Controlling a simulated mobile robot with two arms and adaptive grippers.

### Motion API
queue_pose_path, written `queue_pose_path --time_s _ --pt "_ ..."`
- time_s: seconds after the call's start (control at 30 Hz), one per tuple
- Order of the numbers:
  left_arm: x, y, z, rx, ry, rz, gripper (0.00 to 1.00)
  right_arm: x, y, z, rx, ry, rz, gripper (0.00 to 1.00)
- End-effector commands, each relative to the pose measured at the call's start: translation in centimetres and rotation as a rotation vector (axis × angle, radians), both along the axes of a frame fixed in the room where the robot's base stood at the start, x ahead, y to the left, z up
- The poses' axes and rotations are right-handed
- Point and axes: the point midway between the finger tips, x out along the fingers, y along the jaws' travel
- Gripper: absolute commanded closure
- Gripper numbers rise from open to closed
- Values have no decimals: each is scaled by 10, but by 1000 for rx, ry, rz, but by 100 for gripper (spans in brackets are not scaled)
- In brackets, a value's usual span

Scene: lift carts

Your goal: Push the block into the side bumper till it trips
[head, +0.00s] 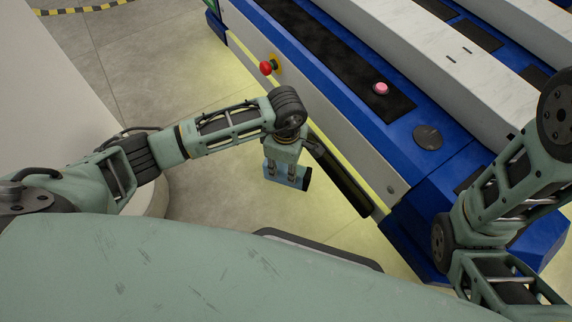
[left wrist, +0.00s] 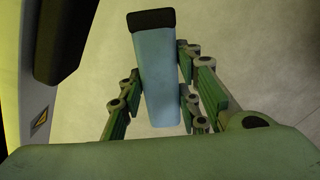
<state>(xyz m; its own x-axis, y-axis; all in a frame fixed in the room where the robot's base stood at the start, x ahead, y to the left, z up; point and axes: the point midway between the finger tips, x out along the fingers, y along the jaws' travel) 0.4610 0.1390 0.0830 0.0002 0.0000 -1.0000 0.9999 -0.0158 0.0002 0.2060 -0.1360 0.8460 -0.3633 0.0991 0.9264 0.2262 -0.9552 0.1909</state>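The block (head: 285,174) is light blue with a black end cap. My left gripper (head: 285,170) is shut on it, and in the left wrist view the block (left wrist: 158,80) sits between both sets of finger pads. The side bumper (head: 342,178) is a long black bar low on the side of the blue and white cart. The block's black end faces the bumper in the head view. In the left wrist view the bumper (left wrist: 65,38) shows at upper left, with floor visible between it and the block. My right arm is at the right; its gripper is out of view.
The cart (head: 425,150) fills the right, with a red knob (head: 266,68) on its side and a pink button (head: 381,88) on its top. Grey floor (head: 150,65) lies open to the left of the cart. A white rounded structure (head: 60,85) stands at the far left.

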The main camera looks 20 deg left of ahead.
Motion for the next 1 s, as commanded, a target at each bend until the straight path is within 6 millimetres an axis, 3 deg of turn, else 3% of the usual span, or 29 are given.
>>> queue_pose_path --time_s 0.3,1.0 --pt "0 0 0 0 0 0 100 0 0 0 0 0 0 47" --pt "15 -12 0 -2 -1 0 100 1 0 -9 0 1 -1 47"
